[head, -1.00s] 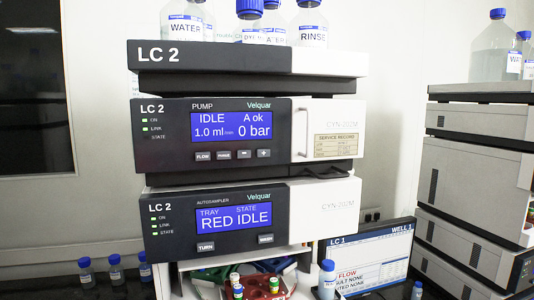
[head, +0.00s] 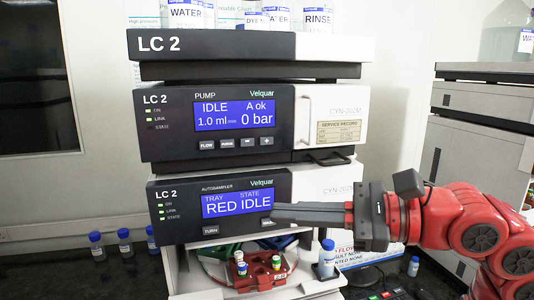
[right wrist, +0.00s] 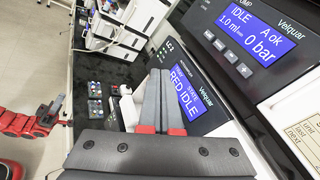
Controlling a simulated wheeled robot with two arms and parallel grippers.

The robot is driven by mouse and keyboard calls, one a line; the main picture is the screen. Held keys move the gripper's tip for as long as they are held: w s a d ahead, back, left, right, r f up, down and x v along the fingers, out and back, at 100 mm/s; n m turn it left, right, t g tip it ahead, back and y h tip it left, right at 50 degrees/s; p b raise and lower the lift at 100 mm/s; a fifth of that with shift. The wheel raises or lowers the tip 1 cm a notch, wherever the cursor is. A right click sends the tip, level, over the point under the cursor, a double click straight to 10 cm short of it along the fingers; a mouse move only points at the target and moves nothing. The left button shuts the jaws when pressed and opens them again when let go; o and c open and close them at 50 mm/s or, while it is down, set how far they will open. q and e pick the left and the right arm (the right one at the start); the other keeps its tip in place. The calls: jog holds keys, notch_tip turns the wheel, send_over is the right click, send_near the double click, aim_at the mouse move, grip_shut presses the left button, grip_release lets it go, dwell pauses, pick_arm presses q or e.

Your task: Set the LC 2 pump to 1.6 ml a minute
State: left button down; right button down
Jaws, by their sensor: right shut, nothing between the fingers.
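The LC 2 pump (head: 215,122) is the middle module. Its blue display (head: 234,115) reads IDLE, A ok, 1.0 ml/min and 0 bar. Below the display are the FLOW button (head: 206,145), a PURGE button (head: 227,144), a minus button (head: 247,142) and a plus button (head: 266,141). My right gripper (head: 276,213) is shut and empty, pointing left in front of the autosampler, below the pump buttons and apart from them. In the right wrist view its closed fingers (right wrist: 164,90) overlap the autosampler display, and the pump display (right wrist: 255,32) is at upper right.
The autosampler (head: 180,207) below reads RED IDLE; my fingers partly cover its right button. A handle (head: 304,122) is on the pump's white door. A red vial tray (head: 262,272) and a capped bottle (head: 327,260) are below. Bottles stand on top.

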aim_at(266, 141)
notch_tip(266, 141, up, 7)
jog(key=d+n+t+h, duration=0.1)
jog(key=t, duration=0.2)
jog(key=shift+w+d+f+t, duration=0.15)
jog(key=shift+w+t, duration=0.05)
jog(key=shift+t, duration=0.2)
jog(key=shift+w+a+p, duration=0.3)
jog(key=shift+w+a, duration=0.15)
jog(key=shift+w, duration=0.95)
jog(key=shift+w+a+p, duration=0.25)
jog(key=shift+w+a, duration=0.2)
jog(key=shift+w, duration=1)
jog(key=shift+w+a+p, duration=0.3)
jog(key=shift+w+a, duration=0.15)
jog(key=shift+w, duration=0.95)
jog(key=shift+w+a, duration=0.1)
